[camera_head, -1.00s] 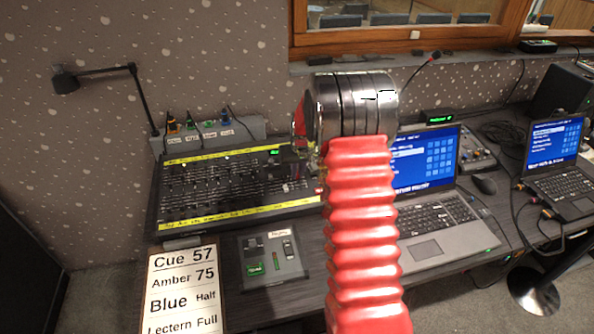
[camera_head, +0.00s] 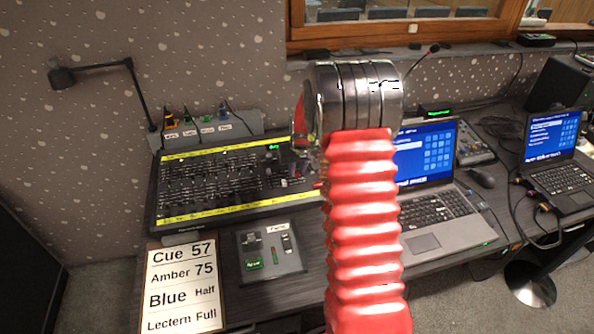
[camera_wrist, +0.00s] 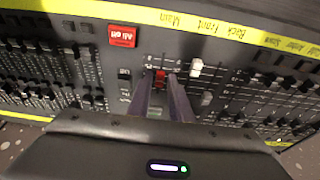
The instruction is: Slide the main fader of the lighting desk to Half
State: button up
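The lighting desk (camera_head: 225,185) is a black board of fader rows with yellow label strips. In the wrist view it appears upside down, with the word "Main" on the strip (camera_wrist: 178,21). A red fader cap (camera_wrist: 160,77) sits in the slot below that word, beside a scale. My gripper (camera_wrist: 162,84) points at it, with its two fingers apart and the red cap between or just beyond their tips. A small gap seems to show beside the cap; contact is unclear.
A white fader cap (camera_wrist: 196,68) stands close to the right finger. A red "All off" button (camera_wrist: 122,36) lies to the left. A card (camera_head: 183,287) lists "Cue 57, Amber 75, Blue Half, Lectern Full". A small panel (camera_head: 293,262) and a laptop (camera_head: 425,245) are nearby.

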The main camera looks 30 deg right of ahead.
jog(key=shift+r, duration=0.1)
jog(key=shift+r, duration=1.15)
jog(key=shift+r, duration=0.15)
jog(key=v, duration=1.3)
jog(key=shift+s, duration=0.2)
jog(key=shift+r, duration=0.1)
jog(key=s+a+r+n+t, duration=0.1)
jog(key=s+a+r, duration=0.3)
jog(key=s+a, duration=0.7)
jog(key=s+a+r+n+t+y, duration=0.1)
jog(key=s+a+r, duration=0.3)
jog(key=s+a, duration=0.7)
jog(key=shift+s+a+r+n, duration=0.25)
jog(key=shift+s+n, duration=0.25)
jog(key=shift+s, duration=3.1)
